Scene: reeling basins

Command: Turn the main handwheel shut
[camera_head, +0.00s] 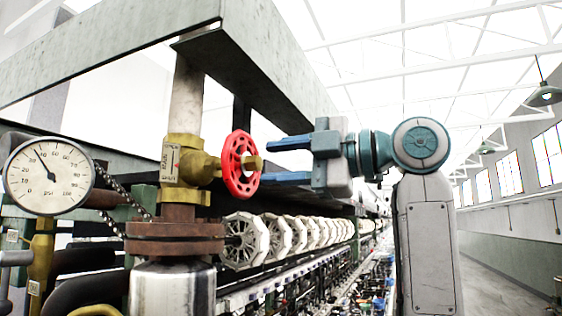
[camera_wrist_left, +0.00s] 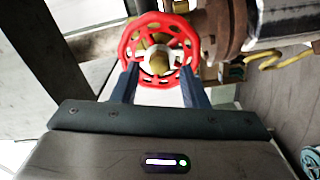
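The red handwheel (camera_head: 236,165) is spoked, with a brass hub nut, and stands upright on the brass valve (camera_head: 185,160) under the pipe. It also shows in the left wrist view (camera_wrist_left: 128,46), straight ahead. My left gripper (camera_head: 267,161) is just right of the wheel in the head view, its two blue fingers pointing at the wheel's face. The fingers are apart with nothing gripped. In the left wrist view the fingertips (camera_wrist_left: 159,68) lie on either side of the hub, near the lower rim. Contact with the rim cannot be told. My right gripper is not in view.
A pressure gauge (camera_head: 48,176) with a hanging chain (camera_head: 113,200) is at the left. A large grey beam (camera_head: 255,75) runs above the valve. A rusty flange (camera_head: 175,238) sits below it. White reels (camera_head: 245,240) line the machine behind. An open aisle (camera_head: 490,280) is at the right.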

